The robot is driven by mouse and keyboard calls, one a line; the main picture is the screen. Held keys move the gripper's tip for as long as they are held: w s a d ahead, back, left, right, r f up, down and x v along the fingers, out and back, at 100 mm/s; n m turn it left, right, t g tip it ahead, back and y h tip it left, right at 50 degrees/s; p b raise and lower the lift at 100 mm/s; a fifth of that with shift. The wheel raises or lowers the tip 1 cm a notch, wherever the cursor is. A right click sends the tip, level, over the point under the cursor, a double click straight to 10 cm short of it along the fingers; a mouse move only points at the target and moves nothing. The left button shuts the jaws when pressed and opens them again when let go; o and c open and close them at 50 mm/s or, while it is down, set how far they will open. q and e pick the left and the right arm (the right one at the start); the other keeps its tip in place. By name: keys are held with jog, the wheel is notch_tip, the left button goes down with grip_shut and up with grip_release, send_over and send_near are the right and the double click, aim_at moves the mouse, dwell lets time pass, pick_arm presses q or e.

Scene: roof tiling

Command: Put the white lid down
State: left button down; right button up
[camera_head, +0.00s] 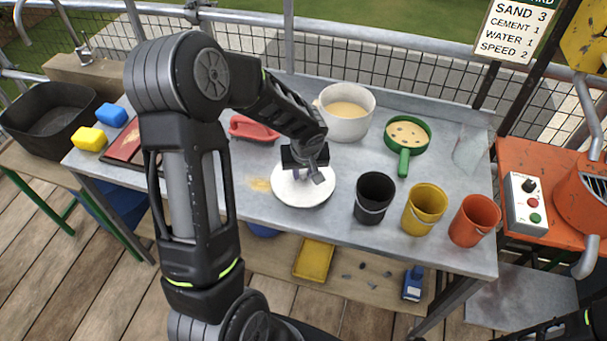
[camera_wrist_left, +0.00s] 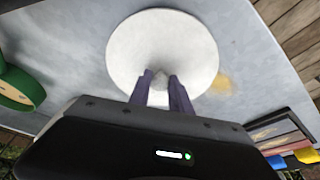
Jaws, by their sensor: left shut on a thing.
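The white lid (camera_head: 296,192) is a round disc over the middle of the grey metal table, near its front edge. My left gripper (camera_head: 304,178) is above it, pointing down, with its fingers shut on the lid's small knob. In the left wrist view the lid (camera_wrist_left: 128,52) lies flat before the fingers, and the knob shows between the tips of my left gripper (camera_wrist_left: 160,82). I cannot tell whether the lid touches the table. At the lower right of the head view, only a dark part of my right arm shows; its gripper is out of view.
A white bucket of sand (camera_head: 346,124) and a green sieve (camera_head: 405,160) stand behind. Black (camera_head: 374,198), yellow (camera_head: 424,210) and orange (camera_head: 472,222) buckets line the front right. A red float (camera_head: 252,129) lies behind left.

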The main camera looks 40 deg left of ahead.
pick_arm(q)
jog(key=shift+f, duration=0.7)
jog(key=shift+f+b, duration=0.25)
jog(key=shift+b, duration=0.05)
jog(key=c, duration=1.2)
grip_release()
jog(key=shift+r, duration=0.1)
jog(key=shift+r+p, duration=0.3)
jog(key=shift+r, duration=0.15)
jog(key=v, duration=1.1)
jog(key=shift+d+r+b, duration=0.15)
jog(key=shift+r+b, duration=0.05)
jog(key=shift+b, duration=0.2)
